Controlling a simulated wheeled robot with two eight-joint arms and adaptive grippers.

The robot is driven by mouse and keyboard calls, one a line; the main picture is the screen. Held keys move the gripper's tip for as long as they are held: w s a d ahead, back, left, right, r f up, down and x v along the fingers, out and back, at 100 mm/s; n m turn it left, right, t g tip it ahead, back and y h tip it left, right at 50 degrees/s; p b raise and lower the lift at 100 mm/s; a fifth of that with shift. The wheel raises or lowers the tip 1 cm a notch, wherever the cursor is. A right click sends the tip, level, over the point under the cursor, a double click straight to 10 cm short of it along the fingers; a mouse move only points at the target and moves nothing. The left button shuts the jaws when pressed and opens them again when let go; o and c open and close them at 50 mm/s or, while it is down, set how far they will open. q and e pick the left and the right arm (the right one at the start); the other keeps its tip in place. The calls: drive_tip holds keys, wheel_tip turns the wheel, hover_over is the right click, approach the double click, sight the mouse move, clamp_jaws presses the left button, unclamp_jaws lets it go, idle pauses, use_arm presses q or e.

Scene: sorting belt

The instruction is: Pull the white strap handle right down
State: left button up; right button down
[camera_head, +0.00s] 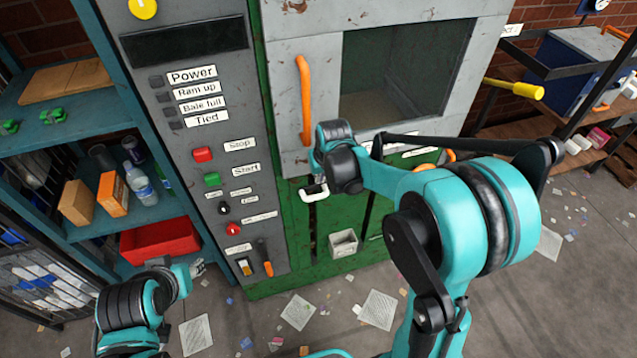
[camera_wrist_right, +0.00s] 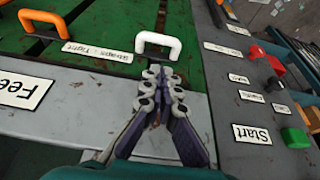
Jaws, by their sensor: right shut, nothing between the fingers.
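The white strap handle (camera_wrist_right: 158,38) is a U-shaped pull on the green panel, beside a label that seems to read "Straps: Tight". It also shows in the head view (camera_head: 313,195), just below my right gripper (camera_head: 317,182). In the wrist view my right gripper (camera_wrist_right: 162,76) is shut and empty. Its fingertips appear just short of the handle's bar and not around it. My left gripper (camera_head: 197,268) is low at the left of the head view, away from the handle; its fingers are too small to judge.
An orange handle (camera_wrist_right: 43,20) sits beside the white one. The grey control panel (camera_head: 215,150) with red and green buttons stands left of the green machine. A tall orange door handle (camera_head: 304,100) is above. A shelf (camera_head: 150,215) with boxes stands at the left; litter covers the floor.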

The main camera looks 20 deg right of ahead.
use_arm(q)
wheel_tip(320, 180, down, 3)
drive_tip(key=b, duration=0.2)
drive_tip(key=shift+b, duration=0.4)
use_arm(e)
drive_tip(key=x, duration=1.2)
drive_tip(key=shift+s+f, duration=0.25)
drive_tip(key=shift+f, duration=0.15)
